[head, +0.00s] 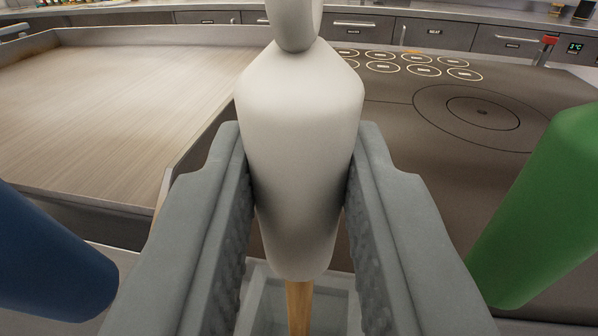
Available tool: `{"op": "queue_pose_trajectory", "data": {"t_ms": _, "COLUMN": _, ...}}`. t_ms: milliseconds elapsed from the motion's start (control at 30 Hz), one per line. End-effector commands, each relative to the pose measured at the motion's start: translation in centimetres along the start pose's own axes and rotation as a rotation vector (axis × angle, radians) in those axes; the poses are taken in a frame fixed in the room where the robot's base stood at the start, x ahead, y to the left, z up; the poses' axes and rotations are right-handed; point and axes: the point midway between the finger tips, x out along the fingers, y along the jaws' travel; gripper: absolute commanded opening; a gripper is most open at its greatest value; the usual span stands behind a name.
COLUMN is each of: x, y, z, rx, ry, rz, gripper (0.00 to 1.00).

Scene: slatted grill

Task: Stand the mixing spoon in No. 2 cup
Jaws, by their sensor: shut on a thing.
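My gripper (302,150) is shut on a pale, off-white, rounded thing (303,185) with sloping shoulders and a narrower neck at the top. Both grey fingers press against its sides, and it stands nearly upright in the picture. A wooden-coloured rod (298,305) shows just below it; I cannot tell whether the two are joined. I cannot tell whether the held thing is the mixing spoon, as no spoon bowl shows. No cup marked No. 2 can be made out.
A blue rounded thing (50,260) is close at left, a green one (545,205) close at right. A grey tray (262,300) lies below. Beyond are a pale griddle (90,100) and a dark top (430,160) with several labelled rings (424,71).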

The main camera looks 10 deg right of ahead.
Motion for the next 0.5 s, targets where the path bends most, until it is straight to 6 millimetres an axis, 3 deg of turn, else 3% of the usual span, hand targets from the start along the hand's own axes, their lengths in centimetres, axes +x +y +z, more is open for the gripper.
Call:
{"op": "queue_pose_trajectory", "data": {"t_ms": 333, "x": 0.01, "y": 0.00, "z": 0.71, "rx": 0.001, "ry": 0.000, "rz": 0.000, "gripper": 0.00}}
{"op": "queue_pose_trajectory", "data": {"t_ms": 367, "x": 0.01, "y": -0.01, "z": 0.73, "rx": 0.001, "ry": 0.000, "rz": 0.000, "gripper": 0.24}}
{"op": "queue_pose_trajectory", "data": {"t_ms": 500, "x": 0.01, "y": 0.00, "z": 0.70, "rx": 0.001, "ry": 0.000, "rz": 0.000, "gripper": 0.48}}
